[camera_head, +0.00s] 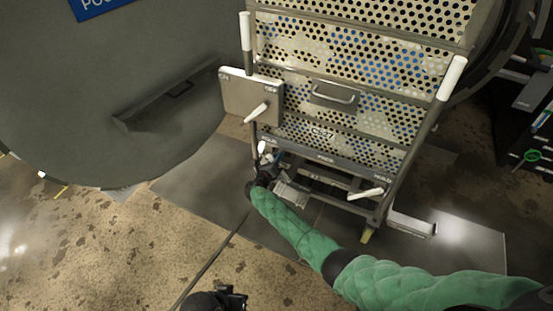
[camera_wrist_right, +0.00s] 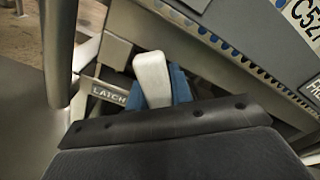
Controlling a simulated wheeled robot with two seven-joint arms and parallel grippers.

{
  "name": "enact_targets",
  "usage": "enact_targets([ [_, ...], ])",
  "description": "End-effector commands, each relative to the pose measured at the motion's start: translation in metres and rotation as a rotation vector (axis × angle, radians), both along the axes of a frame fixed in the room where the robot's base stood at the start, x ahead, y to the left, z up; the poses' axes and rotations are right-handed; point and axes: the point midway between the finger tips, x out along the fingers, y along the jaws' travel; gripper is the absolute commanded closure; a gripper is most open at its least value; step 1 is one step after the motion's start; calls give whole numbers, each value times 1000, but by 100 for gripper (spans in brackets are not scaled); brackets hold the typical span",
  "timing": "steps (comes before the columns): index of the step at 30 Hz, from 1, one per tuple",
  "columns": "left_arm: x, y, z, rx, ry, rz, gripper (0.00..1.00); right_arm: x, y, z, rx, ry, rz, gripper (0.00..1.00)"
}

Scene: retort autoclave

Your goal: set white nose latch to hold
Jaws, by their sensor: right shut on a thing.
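The white nose latch (camera_head: 262,147) is a short white lever low on the front left of the cart. In the right wrist view the white lever (camera_wrist_right: 152,76) stands up between blue finger pads, beside a plate marked LATCH (camera_wrist_right: 108,93). My right gripper (camera_head: 266,164), on the green-sleeved arm, is shut on the lever. The dark gripper body hides the lever's lower end in the wrist view. My left gripper (camera_head: 230,298) shows only as a dark shape at the bottom edge, away from the cart; its jaws are unclear.
The cart carries perforated baskets (camera_head: 365,35) and white-gripped uprights. A grey box with a white lever (camera_head: 257,112) hangs at its left. Another white lever (camera_head: 366,194) sits low on the right. A large round grey door (camera_head: 80,110) fills the left. Floor in front is mostly clear.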

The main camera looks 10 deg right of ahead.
Motion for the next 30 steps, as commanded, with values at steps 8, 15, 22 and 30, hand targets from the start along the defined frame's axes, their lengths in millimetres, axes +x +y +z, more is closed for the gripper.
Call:
enact_targets([
  [8, 0, 0, 0, 0, 0, 0, 100, -1, 1, -2, 0, 2, 2, 56],
  [15, 2, 0, 1, 0, -3, 0, 100, -1, 1, -1, 1, 1, 2, 56],
  [22, 2, 0, 1, 0, -4, 0, 100, -21, 15, -1, 1, 1, 3, 56],
  [30, 3, 0, -2, -1, -7, 1, 100, -53, 37, -2, 1, 2, 2, 56],
])
